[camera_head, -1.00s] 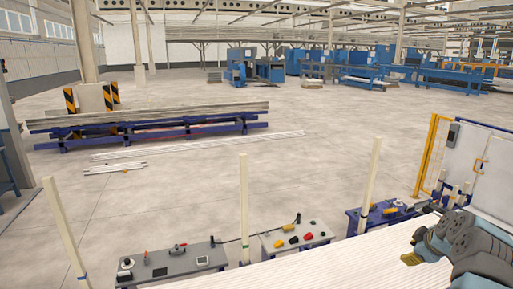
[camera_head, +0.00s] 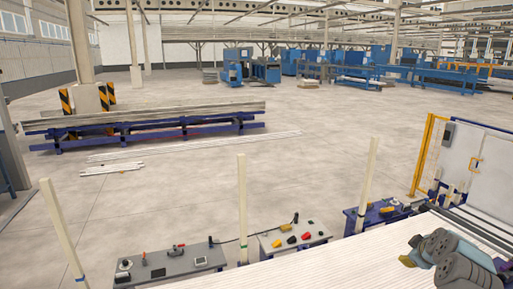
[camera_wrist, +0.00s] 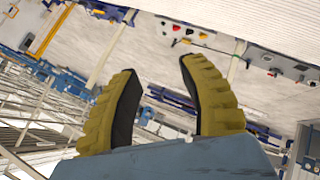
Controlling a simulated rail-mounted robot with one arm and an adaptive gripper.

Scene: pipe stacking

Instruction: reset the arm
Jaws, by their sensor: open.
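My gripper (camera_wrist: 158,66) is open in the wrist view, with two yellow ribbed fingers spread apart. Nothing is between the fingers. In the head view my arm shows at the lower right, low over a bed of white pipes (camera_head: 310,270). The gripper's fingertips cannot be made out clearly there. The wrist view is tilted and looks out over the hall, with the pale pipe bed along its top edge.
Upright cream posts (camera_head: 243,205) stand along the pipe bed's far edge. Beyond it are grey control tables (camera_head: 170,262) and a blue rack (camera_head: 150,135) of pipes. A yellow frame (camera_head: 421,155) and white cabinet stand right. Open floor lies between.

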